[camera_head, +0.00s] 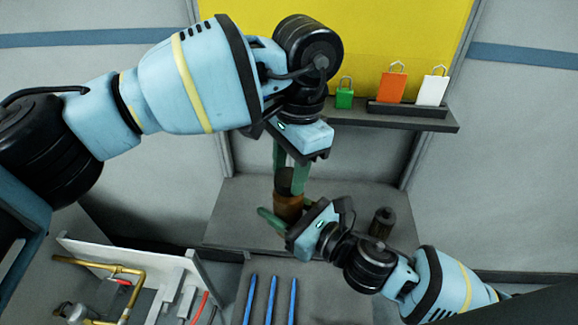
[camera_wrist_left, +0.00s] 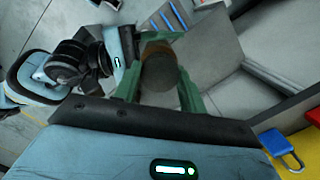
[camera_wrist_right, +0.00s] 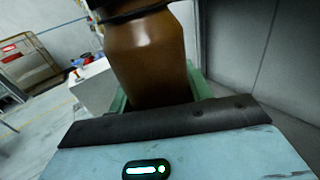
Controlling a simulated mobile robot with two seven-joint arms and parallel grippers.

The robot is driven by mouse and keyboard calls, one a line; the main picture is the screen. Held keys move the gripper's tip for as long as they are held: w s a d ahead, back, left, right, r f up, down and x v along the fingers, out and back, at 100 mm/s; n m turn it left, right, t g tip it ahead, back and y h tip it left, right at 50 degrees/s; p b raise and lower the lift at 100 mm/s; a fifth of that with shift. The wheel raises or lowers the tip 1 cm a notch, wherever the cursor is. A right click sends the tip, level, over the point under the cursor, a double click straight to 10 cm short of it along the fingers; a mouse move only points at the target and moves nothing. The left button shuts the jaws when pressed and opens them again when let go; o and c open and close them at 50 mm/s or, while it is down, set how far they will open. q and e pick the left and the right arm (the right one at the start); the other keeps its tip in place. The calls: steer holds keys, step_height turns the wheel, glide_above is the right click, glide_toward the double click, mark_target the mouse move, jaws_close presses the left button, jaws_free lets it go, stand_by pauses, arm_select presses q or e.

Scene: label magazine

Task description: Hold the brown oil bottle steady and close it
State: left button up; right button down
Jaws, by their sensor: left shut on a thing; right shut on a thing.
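The brown oil bottle (camera_head: 288,207) stands upright over the grey work surface in the head view. My right gripper (camera_head: 284,217) is shut on its body from the side; the right wrist view shows the brown body (camera_wrist_right: 148,55) between the green fingers. A dark round cap (camera_head: 290,181) sits at the bottle's top, and it also shows from above in the left wrist view (camera_wrist_left: 160,70). My left gripper (camera_head: 289,172) points down from above and is shut on the cap. The cap meets the bottle's neck; I cannot tell how tightly it is seated.
A dark cylinder (camera_head: 382,222) stands right of the bottle, behind my right arm. Several blue sticks (camera_head: 270,298) lie in front. A shelf (camera_head: 395,118) at the back holds green, orange and white padlocks. A panel with a brass pipe (camera_head: 105,268) is at lower left.

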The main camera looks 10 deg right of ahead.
arm_select(q)
steer(key=o, duration=0.9)
steer(key=shift+o, duration=0.2)
steer(key=shift+r, duration=2.3)
steer(key=shift+c, duration=0.4)
